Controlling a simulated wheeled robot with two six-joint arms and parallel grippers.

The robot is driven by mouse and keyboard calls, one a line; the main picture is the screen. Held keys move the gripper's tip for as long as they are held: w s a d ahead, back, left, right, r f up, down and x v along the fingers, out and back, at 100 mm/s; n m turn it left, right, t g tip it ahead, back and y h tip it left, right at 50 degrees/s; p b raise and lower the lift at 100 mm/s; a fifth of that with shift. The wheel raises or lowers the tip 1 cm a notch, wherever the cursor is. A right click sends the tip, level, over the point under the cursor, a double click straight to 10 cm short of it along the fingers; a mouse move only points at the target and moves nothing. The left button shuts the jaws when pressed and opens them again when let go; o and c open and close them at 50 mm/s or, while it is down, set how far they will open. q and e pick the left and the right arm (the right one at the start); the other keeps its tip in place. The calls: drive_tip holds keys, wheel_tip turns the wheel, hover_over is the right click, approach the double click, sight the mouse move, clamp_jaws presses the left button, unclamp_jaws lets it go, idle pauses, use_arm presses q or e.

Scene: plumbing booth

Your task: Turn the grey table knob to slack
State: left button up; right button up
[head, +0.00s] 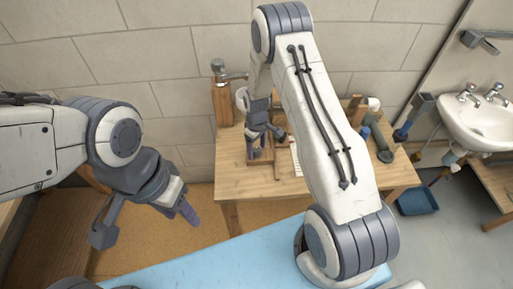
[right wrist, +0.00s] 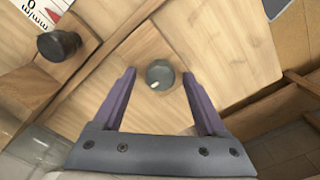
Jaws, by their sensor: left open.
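The grey knob (right wrist: 159,74) shows in the right wrist view, round, with a small white mark at its lower left edge. It sits on a pale wooden surface. My right gripper (right wrist: 159,80) is open, its two purple fingers on either side of the knob with a gap to each. I cannot tell how far above the surface the fingertips are. In the head view my right gripper (head: 265,148) is over the left part of the wooden table (head: 325,196), and the knob cannot be made out there. My left gripper (head: 180,208) is open and empty, left of the table.
A dark round knob (right wrist: 58,45) stands on the wood left of the grey knob, by a card (right wrist: 38,10) with red marks. Dark tools (head: 380,145) lie at the table's right. A white sink (head: 484,122) and a blue bin (head: 418,200) are further right.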

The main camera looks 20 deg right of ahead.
sight(257, 149)
wheel_tip(257, 149, up, 10)
drive_tip(key=b, duration=0.2)
drive_tip(key=shift+r, duration=0.25)
idle(0.6)
